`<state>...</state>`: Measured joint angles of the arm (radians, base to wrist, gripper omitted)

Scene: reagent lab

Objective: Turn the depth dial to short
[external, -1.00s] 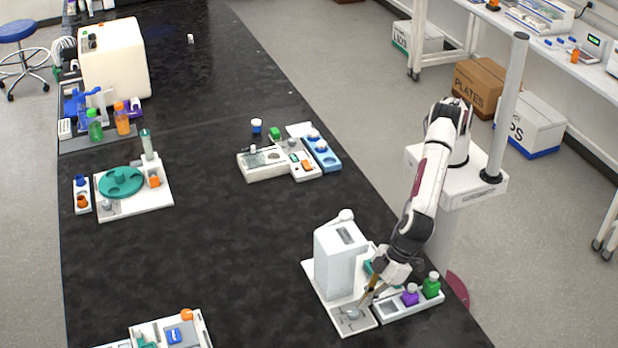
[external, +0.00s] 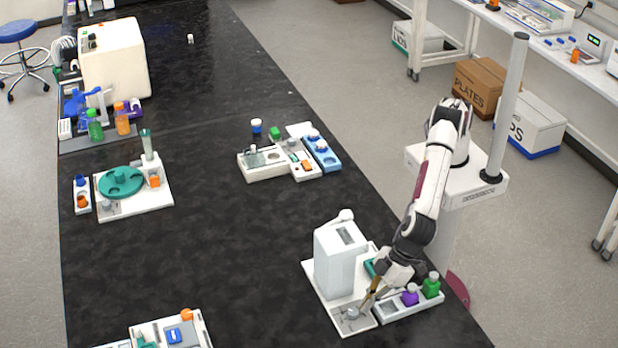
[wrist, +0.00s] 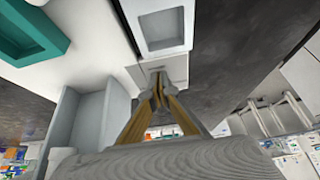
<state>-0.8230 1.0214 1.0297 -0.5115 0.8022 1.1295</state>
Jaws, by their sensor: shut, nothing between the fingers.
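A small grey round knob (external: 351,313), likely the depth dial, sits at the front corner of a white base plate with a tall white block (external: 340,262). Its marks and pointer are too small to read. My gripper (external: 368,300) is just to the right of and above the knob in the external view, fingers angled down. I cannot tell whether it touches the knob. In the wrist view my two tan fingers (wrist: 158,86) meet at the tips with nothing held. The knob is not clearly seen there.
A white tray (external: 388,309) with a purple-capped bottle (external: 410,296) and a green bottle (external: 431,288) stands right beside the gripper. A teal piece (external: 370,268) lies behind, near the block. The black bench left of the block is clear.

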